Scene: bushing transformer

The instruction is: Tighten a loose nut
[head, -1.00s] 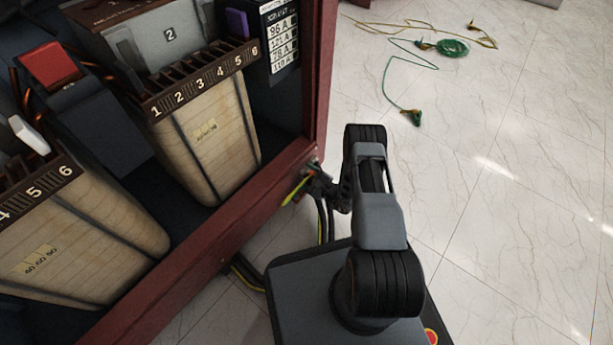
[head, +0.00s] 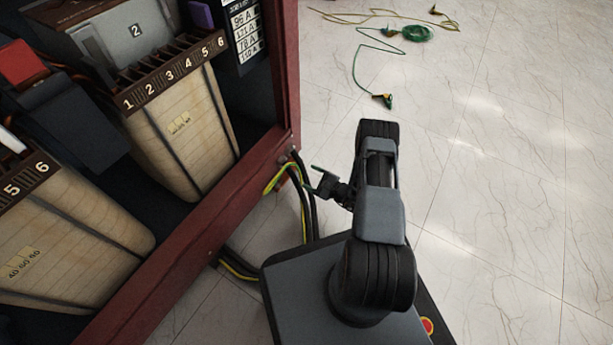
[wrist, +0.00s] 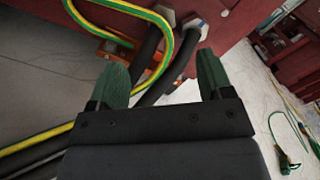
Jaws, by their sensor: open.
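My gripper (wrist: 163,72) is open in the wrist view, with its two green fingers apart and nothing held between them. Beyond the fingertips, two pale hexagonal nut-like fittings show on the red cabinet frame: one (wrist: 166,17) by the yellow-green cable, another (wrist: 194,34) at a dark cable. I cannot tell which is loose. In the head view my gripper (head: 318,185) is small and dark, just right of the cabinet's lower corner and apart from the frame. The nuts are too small to make out clearly there.
Yellow-green and black cables (head: 304,207) hang from the red cabinet frame (head: 215,225) close beside my gripper. The cabinet holds numbered wooden bushings (head: 195,135). A loose green cable (head: 357,70) lies on the tiled floor. The floor (head: 500,190) to the right is clear.

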